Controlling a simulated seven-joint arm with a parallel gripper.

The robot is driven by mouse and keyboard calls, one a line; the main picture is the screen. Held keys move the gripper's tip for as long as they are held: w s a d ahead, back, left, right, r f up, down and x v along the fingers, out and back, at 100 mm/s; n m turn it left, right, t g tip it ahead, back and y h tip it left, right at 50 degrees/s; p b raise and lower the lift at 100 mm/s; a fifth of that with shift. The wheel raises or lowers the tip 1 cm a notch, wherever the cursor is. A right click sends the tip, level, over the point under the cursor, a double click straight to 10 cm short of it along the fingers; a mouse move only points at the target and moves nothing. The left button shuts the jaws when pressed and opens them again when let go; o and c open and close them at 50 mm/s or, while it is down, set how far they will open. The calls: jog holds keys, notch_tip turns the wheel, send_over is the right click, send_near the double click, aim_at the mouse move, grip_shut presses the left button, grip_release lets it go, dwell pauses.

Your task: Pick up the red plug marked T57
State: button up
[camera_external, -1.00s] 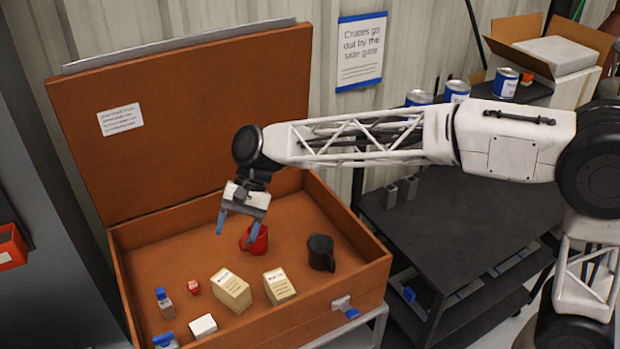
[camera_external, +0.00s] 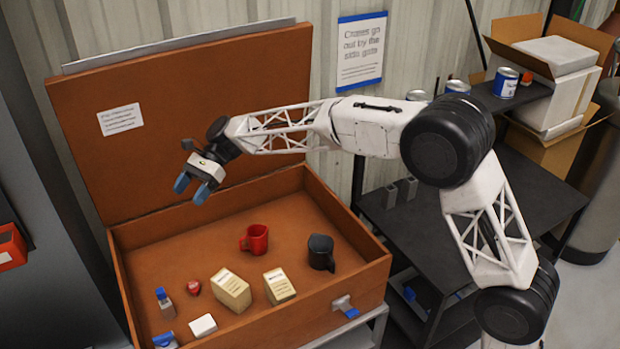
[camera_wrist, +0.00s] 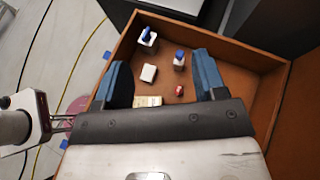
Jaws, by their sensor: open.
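A small red piece (camera_external: 192,288), likely the red plug, lies on the floor of the open brown case (camera_external: 215,247), between a blue-capped bottle and a tan box. Its marking is too small to read. In the wrist view the red piece (camera_wrist: 179,91) shows between my fingers, nearer the right one. My gripper (camera_external: 191,190) is open and empty, high above the back left of the case. In the wrist view my gripper (camera_wrist: 165,80) has its two blue fingers spread wide.
Around the red piece are a blue-capped bottle (camera_external: 165,304), a white block (camera_external: 203,325), a blue-topped item (camera_external: 165,341) and two tan boxes (camera_external: 231,290) (camera_external: 279,286). A red mug (camera_external: 255,240) and a black mug (camera_external: 320,252) stand further right. The raised lid (camera_external: 200,120) is behind my gripper.

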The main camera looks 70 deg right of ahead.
jog(key=w+d+f+m, duration=0.1)
jog(key=w+d, duration=0.1)
jog(key=d, duration=0.1)
send_near(195, 279)
jog(key=shift+w+a+f+t+y, duration=0.15)
jog(key=shift+a+f+t+y, duration=0.15)
jog(key=shift+a+f, duration=0.7)
jog(key=shift+f, duration=0.1)
jog(key=shift+x, duration=1.15)
jog(key=shift+w+a, duration=0.1)
jog(key=shift+a, duration=0.05)
jog(key=shift+x, duration=2.45)
jog(key=shift+f, duration=0.1)
jog(key=shift+c, duration=0.4)
